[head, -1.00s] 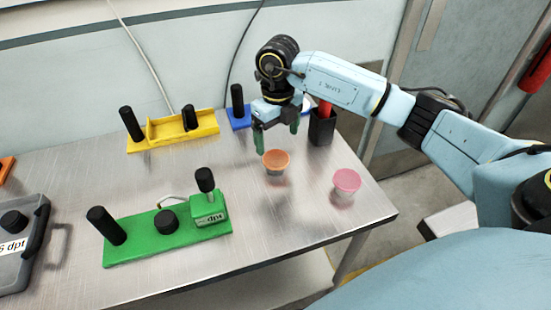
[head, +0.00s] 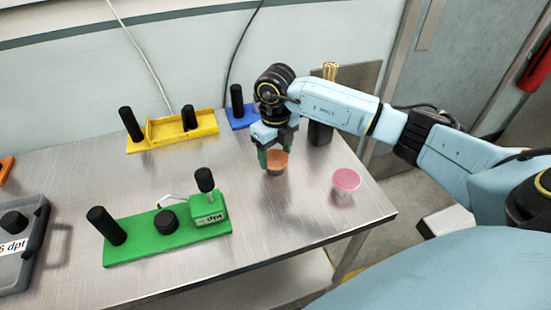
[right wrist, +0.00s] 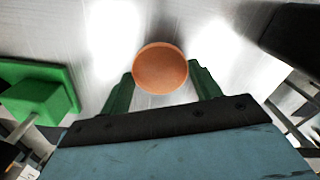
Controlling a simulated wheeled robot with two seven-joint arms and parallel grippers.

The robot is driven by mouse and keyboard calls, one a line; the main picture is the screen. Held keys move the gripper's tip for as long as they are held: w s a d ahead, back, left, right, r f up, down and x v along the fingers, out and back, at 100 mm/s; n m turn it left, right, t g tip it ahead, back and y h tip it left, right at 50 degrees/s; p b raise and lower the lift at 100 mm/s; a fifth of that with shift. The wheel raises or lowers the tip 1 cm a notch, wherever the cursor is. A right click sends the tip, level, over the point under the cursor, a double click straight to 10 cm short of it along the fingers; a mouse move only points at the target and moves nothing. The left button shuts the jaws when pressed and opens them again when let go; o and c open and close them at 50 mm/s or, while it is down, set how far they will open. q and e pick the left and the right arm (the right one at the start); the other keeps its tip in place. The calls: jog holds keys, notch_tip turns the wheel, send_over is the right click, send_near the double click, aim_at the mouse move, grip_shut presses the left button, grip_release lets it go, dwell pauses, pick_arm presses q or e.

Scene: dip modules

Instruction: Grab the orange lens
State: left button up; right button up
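The orange lens (head: 280,160) is a small round cup-like piece with an orange top and a darker base, standing on the metal table. My right gripper (head: 277,158) is lowered at the lens, with a green finger on its left; the other finger is partly hidden. In the right wrist view the lens (right wrist: 160,68) sits between the tips of the two spread green fingers (right wrist: 160,85). The gripper is open around it, and no firm grip shows. My left gripper is not in view.
A pink lens (head: 346,181) stands to the right. A green module (head: 150,245), yellow holder (head: 160,143), blue block (head: 238,123) and black holder (head: 320,133) are around. A grey case (head: 20,250) is at left. The table (head: 270,220) is clear in front.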

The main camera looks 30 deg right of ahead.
jog(key=c, duration=0.3)
jog(key=shift+r, duration=0.1)
